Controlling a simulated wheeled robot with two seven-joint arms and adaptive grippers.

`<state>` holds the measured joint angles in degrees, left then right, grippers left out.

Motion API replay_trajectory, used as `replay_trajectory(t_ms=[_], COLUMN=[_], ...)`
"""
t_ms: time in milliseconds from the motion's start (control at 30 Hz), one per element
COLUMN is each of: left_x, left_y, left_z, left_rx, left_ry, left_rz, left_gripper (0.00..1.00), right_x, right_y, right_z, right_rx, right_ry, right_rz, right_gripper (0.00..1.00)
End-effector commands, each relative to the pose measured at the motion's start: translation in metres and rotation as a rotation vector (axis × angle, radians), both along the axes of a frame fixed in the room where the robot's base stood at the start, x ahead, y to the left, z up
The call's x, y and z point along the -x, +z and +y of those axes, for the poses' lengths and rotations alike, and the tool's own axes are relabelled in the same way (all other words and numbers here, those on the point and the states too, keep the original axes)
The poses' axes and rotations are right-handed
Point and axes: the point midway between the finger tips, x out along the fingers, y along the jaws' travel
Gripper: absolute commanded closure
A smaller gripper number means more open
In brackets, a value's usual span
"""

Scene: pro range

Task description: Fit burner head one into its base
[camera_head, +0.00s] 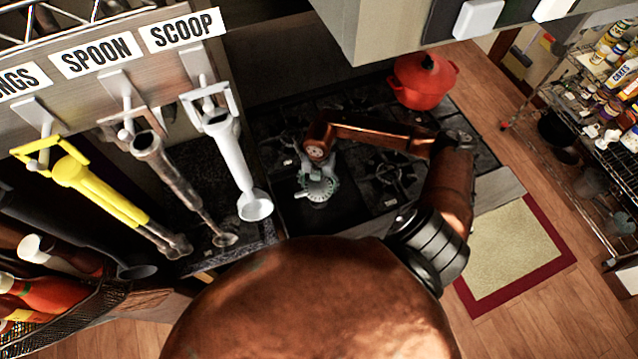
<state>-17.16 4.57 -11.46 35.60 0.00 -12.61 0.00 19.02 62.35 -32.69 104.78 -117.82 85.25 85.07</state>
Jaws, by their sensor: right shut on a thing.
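My right gripper (307,170) reaches over the left part of the black stove (357,208), with its arm coming in from the right. It is shut on a grey-green, toothed round burner head (318,189). The head is over a dark bare area of the stove without a grate. The burner base is not visible and may be hidden under the head. I cannot tell whether the head touches the base or is seated in it. My left gripper is not in view.
A red lidded pot (424,84) stands at the stove's back right. Burner grates (388,177) lie right of the gripper. Yellow tongs (95,190), a brown spoon (170,170) and a white scoop (232,150) hang at left. A hood (385,30) overhangs the back.

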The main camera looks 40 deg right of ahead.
Motion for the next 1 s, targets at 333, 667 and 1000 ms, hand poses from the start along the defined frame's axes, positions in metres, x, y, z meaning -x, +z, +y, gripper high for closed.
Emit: replay_trajectory(t_ms=[333, 667, 1000], left_x=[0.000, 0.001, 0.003], left_y=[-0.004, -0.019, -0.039], left_z=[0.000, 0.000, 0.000], left_rx=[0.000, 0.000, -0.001], left_ry=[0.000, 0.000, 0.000], left_rz=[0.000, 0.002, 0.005], left_gripper=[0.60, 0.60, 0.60], right_x=[0.000, 0.000, 0.000], right_y=[-0.001, -0.022, -0.048], right_z=[0.000, 0.000, 0.001], right_rx=[0.000, -0.001, -0.001], right_ry=[0.003, 0.004, 0.005], right_rz=[-0.001, 0.000, -0.001], right_gripper=[0.54, 0.54, 0.54])
